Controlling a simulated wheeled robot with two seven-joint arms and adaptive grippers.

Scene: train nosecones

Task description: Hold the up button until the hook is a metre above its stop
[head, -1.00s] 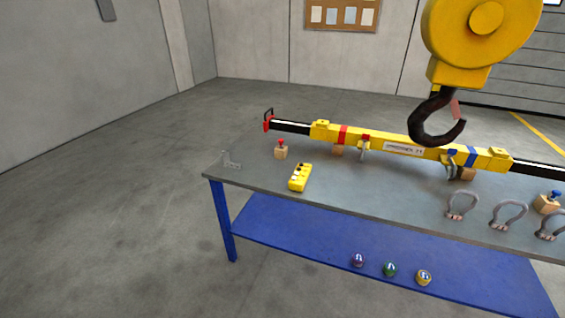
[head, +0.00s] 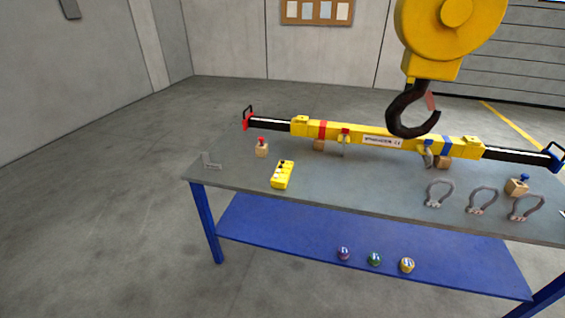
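The yellow pendant control (head: 282,175) lies on the grey table top near its left front part. Small dark and pale buttons show on its upper face; I cannot tell which is the up button. The dark hook (head: 410,110) hangs from the yellow hook block (head: 450,35) at the upper right. In the picture it overlaps the yellow spreader beam (head: 345,134); I cannot tell whether they touch. The hook's stop cannot be made out. Neither of my grippers is in view.
The table (head: 230,178) has a blue lower shelf (head: 300,240) with several small coloured round items. Shackles (head: 438,193) lie at the right, by a wooden block with a blue top (head: 517,186). A red-topped block (head: 262,148) stands behind the pendant. Floor left of the table is clear.

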